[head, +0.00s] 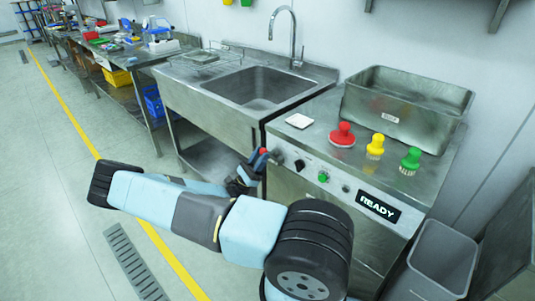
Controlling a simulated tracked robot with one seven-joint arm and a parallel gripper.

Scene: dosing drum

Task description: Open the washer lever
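The washer (318,216) is a steel cabinet beside the sink, with a sign reading READY on its front. A small dark blue and red part (261,157), which looks like the washer lever, shows at the washer's upper left front edge. My gripper (246,176) is beside this part, at the end of my arm. The gripper is small and partly hidden by my arm. I cannot tell whether its fingers touch the lever or whether they are open.
A green button (323,177) and a dark knob (299,165) are on the washer front. Red (342,135), yellow (375,147) and green (410,161) brushes and a steel tub (407,105) stand on top. A grey bin (437,262) is at right. The left floor is clear.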

